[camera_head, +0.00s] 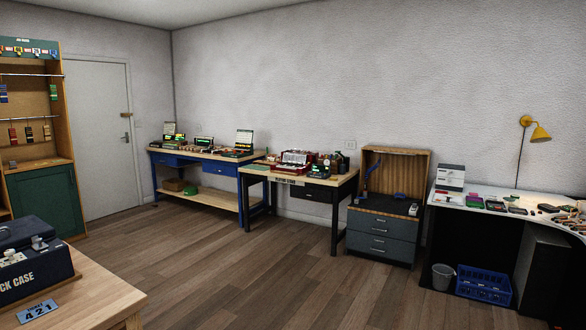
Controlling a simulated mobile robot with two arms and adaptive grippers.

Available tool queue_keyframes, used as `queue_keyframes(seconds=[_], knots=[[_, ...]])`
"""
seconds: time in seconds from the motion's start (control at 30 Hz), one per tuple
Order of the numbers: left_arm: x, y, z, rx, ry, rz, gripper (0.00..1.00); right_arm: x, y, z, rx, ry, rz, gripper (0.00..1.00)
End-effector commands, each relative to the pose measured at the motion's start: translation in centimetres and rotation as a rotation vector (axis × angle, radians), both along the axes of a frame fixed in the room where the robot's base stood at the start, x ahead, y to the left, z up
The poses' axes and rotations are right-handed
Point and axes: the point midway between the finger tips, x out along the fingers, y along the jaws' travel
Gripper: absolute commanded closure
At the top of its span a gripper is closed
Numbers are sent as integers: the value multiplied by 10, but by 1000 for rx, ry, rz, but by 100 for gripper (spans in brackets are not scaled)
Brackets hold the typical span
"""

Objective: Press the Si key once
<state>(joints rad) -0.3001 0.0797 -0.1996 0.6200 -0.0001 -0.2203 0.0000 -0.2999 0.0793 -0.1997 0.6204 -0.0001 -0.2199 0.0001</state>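I cannot make out a piano or a Si key for certain. A red object with a pale top (293,160) sits on the dark-legged workbench (350,178) in the middle distance, too small to tell whether it has keys. Neither of my grippers is in view.
A blue-legged workbench (242,160) stands left of it, a grey drawer cabinet (382,243) right. A white desk (445,199) is far right, a wooden table (107,296) with a dark case (30,282) near left. A waste bin (443,277) and blue crate (484,287) stand on the floor; its middle is clear.

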Motion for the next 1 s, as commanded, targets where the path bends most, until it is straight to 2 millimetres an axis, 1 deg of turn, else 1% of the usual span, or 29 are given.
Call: queue_keyframes(seconds=[0.03,0.3,1.0], knots=[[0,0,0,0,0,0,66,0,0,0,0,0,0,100],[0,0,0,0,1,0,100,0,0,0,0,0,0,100],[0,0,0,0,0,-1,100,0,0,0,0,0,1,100]])
